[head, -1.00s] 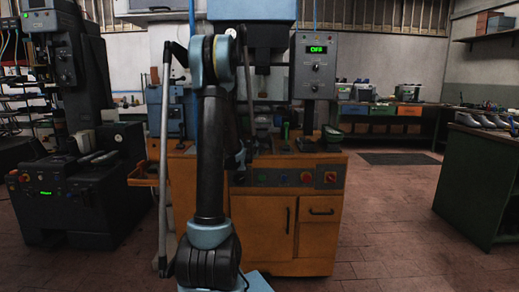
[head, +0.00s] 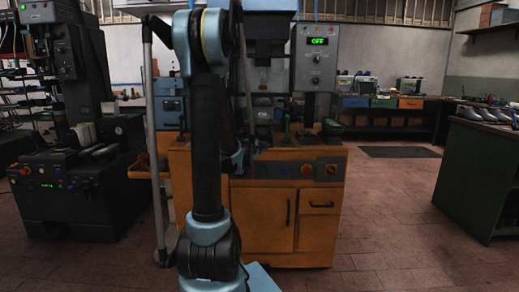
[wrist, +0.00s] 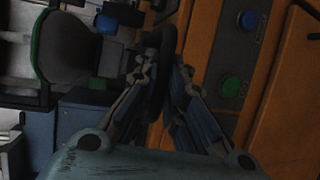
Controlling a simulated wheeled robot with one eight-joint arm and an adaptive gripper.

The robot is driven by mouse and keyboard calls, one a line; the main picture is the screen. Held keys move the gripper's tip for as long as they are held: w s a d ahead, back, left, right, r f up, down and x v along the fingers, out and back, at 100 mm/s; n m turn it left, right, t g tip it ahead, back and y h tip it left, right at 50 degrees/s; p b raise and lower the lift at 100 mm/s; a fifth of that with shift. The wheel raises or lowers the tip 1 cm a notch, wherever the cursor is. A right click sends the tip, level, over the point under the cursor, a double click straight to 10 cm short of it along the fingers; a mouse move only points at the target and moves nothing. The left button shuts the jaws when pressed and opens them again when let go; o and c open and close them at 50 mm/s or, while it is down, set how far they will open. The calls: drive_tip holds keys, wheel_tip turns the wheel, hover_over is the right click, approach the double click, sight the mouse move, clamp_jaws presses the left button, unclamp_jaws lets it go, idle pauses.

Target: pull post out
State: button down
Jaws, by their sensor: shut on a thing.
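A dark, slim, post-like piece (wrist: 158,85) stands between my fingers in the wrist view. Its ends are hard to make out in the dark. My gripper (wrist: 170,75) is shut on this piece, with a finger on each side. In the head view my gripper (head: 238,158) is small and partly behind my arm, at the front left of the orange press cabinet (head: 270,215). I cannot tell from the frames whether the post still sits in a socket.
The cabinet's button panel is close to my gripper, with a green button (wrist: 230,86) and a blue button (wrist: 248,20). The control box (head: 316,58) reads OFF. A dark machine (head: 75,170) stands left, a green bench (head: 485,180) right. Floor at front right is clear.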

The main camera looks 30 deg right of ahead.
drive_tip(key=shift+s+a+f, duration=0.1)
drive_tip(key=shift+s+f, duration=0.05)
drive_tip(key=shift+s, duration=0.1)
drive_tip(key=c, duration=1.9)
unclamp_jaws()
drive_tip(key=shift+v, duration=5.95)
drive_tip(key=shift+w+a, duration=0.1)
